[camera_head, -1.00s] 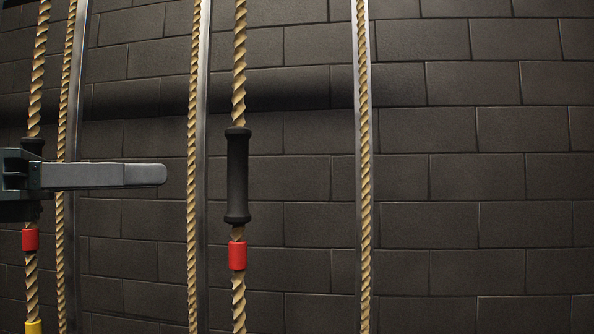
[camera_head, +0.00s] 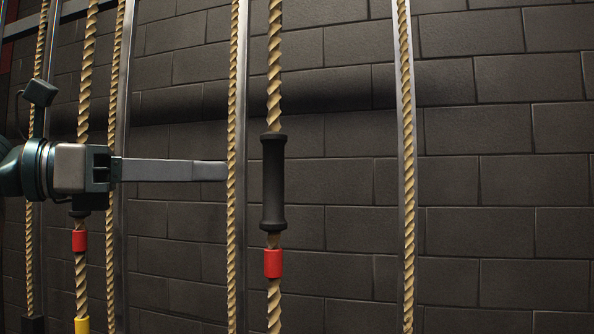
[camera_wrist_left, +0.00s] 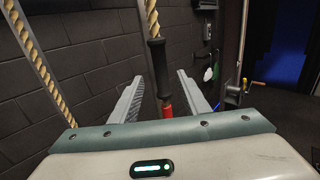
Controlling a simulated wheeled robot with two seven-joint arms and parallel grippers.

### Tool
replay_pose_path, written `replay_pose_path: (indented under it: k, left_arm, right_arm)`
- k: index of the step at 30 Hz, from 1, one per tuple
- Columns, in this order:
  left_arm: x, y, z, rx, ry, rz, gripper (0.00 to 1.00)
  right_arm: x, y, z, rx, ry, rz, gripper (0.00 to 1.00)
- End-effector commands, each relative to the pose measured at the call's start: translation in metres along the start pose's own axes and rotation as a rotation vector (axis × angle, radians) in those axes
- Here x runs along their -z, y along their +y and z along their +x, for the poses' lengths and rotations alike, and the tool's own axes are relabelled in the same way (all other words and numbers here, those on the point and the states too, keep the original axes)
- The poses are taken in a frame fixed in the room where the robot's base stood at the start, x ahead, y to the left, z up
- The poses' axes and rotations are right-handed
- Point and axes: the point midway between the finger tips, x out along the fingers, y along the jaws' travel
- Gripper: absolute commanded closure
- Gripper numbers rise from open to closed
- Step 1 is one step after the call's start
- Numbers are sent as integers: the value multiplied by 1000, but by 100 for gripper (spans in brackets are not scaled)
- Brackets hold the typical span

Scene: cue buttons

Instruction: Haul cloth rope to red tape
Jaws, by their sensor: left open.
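The sleeve looks just beyond the tips. My right gripper is not in view.
A similar rope with red tape (camera_head: 79,241) and yellow tape (camera_head: 82,325) hangs at left, partly hidden by my arm. Thinner ropes run along metal rails, one (camera_head: 232,250) by my fingertips, another (camera_head: 407,180) further right. A dark block wall (camera_head: 510,185) stands behind.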

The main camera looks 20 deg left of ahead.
Motion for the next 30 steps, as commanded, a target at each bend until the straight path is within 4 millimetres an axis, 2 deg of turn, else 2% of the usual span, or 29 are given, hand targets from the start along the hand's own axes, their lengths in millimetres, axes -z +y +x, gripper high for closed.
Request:
replay_pose_path:
  k: [5, 10, 21, 30]
  left_arm:
    - [-2, -1, 31, 5, 3, -2, 58]
    - [-2, -1, 62, 4, 3, -1, 58]
    - [-1, -1, 119, 4, 3, -2, 58]
    - [0, 0, 144, 1, 1, -1, 58]
  right_arm:
    - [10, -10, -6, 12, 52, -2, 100]
    - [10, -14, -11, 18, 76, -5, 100]
    - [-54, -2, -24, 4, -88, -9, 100]
    - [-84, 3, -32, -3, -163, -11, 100]
